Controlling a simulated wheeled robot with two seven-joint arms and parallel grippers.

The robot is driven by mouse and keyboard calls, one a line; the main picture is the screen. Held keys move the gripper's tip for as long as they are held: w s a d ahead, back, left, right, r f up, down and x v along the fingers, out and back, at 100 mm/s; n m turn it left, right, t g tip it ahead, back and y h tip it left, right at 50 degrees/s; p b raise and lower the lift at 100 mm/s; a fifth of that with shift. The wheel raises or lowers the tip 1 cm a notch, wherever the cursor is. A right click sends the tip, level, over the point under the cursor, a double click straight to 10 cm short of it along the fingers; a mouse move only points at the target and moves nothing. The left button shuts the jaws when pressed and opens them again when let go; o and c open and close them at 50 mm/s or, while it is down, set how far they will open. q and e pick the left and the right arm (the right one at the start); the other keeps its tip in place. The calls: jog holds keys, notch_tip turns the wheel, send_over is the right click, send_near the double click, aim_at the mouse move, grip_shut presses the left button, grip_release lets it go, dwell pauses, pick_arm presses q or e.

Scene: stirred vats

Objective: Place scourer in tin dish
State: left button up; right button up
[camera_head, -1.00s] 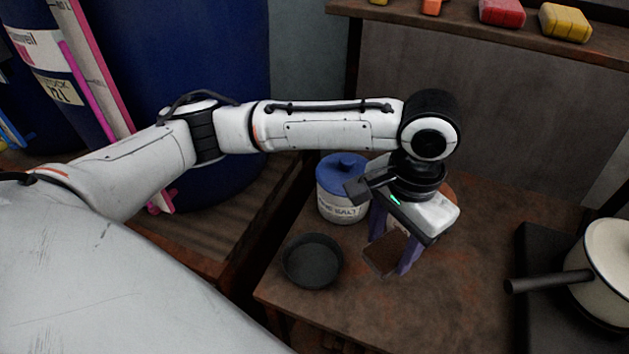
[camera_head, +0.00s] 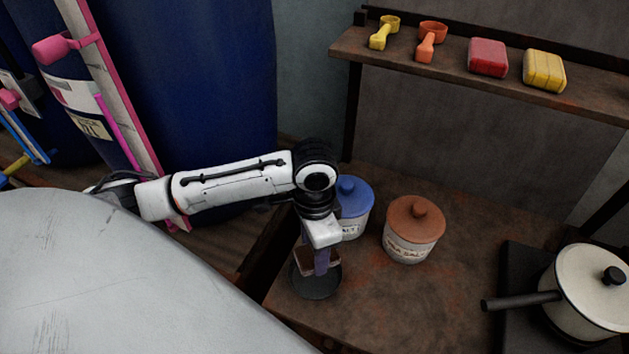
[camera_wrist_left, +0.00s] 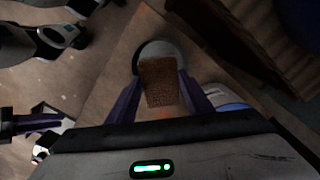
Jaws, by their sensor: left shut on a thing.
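My left gripper (camera_head: 313,262) is shut on the brown scourer (camera_head: 304,261), which sits between its purple fingers and is partly covered by them in the head view. The scourer also shows in the left wrist view (camera_wrist_left: 160,82). The dark round tin dish (camera_head: 316,291) stands at the table's left front edge, below the scourer. Its rim shows past the scourer in the left wrist view (camera_wrist_left: 152,48). The scourer appears to be above the dish; I cannot tell how high. My right gripper (camera_wrist_left: 38,123) shows only partly, at the left of the wrist view.
A blue-lidded salt jar (camera_head: 353,200) stands close behind my left gripper. A brown-lidded sea salt jar (camera_head: 412,238) stands to its right. A lidded pan (camera_head: 585,290) sits on a dark hob at far right. A shelf (camera_head: 450,66) holds scoops and coloured blocks. The table's middle front is clear.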

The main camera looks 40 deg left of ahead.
pick_arm(q)
jog(key=shift+f, duration=2.55)
jog(key=o, duration=1)
jog(key=shift+r, duration=0.15)
notch_tip(320, 180, up, 7)
jog(key=shift+f, duration=0.1)
